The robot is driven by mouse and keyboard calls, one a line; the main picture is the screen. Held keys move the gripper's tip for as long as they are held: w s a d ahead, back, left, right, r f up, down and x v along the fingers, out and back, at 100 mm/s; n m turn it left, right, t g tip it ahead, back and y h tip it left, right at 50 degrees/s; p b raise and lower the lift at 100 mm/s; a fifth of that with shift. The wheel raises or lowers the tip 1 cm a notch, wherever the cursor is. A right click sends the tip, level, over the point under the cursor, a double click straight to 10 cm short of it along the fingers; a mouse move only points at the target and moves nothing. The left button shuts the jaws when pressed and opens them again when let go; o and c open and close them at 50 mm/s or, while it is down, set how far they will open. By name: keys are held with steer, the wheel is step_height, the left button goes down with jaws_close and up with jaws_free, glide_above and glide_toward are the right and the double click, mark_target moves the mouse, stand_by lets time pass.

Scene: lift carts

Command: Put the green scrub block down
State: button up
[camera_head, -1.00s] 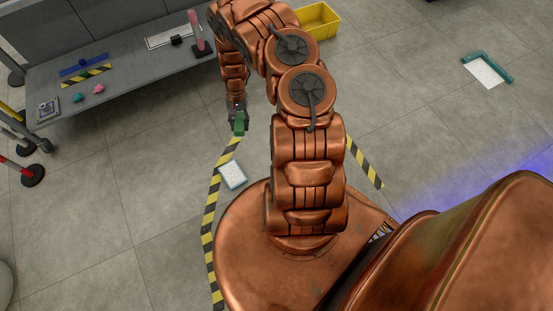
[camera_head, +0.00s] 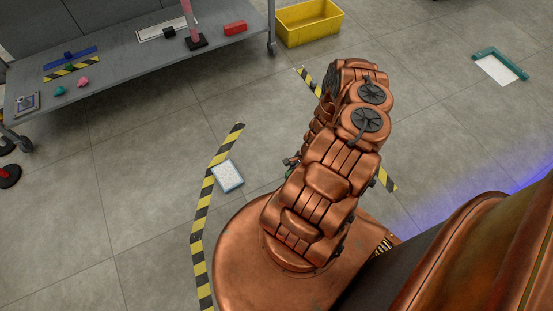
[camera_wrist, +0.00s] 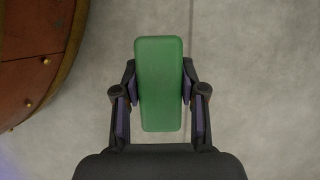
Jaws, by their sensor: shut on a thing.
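The green scrub block (camera_wrist: 160,80) is a long block with rounded corners in the wrist view. My gripper (camera_wrist: 160,98) is shut on it, with one finger against each long side. Plain grey floor lies behind the block in that view. In the head view only a small green bit of the block (camera_head: 289,174) shows beside my arm. My gripper there is mostly hidden behind my arm.
A white pad with a blue edge (camera_head: 228,175) lies on the floor beside yellow-black tape (camera_head: 203,216). A grey cart (camera_head: 120,88) at the upper left holds a red block (camera_head: 235,28) and small items. A yellow bin (camera_head: 308,22) and a teal-cornered white sheet (camera_head: 495,68) are farther off.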

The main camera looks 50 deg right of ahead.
steer(key=shift+s+f, duration=0.15)
steer(key=shift+f, duration=0.15)
steer(key=shift+w+d+f+b, duration=0.1)
steer(key=shift+w+f+b, duration=0.1)
steer(key=shift+b, duration=0.15)
steer(key=b, duration=0.8)
glide_above(274, 157)
steer(key=shift+s+d+f, duration=0.2)
steer(key=shift+d+f, duration=0.25)
steer(key=shift+f, duration=0.2)
steer(key=shift+d+f+b, duration=0.1)
steer(key=shift+f+b, duration=1.05)
steer(key=shift+f, duration=0.5)
steer(key=shift+f, duration=0.15)
steer(key=o, duration=1.1)
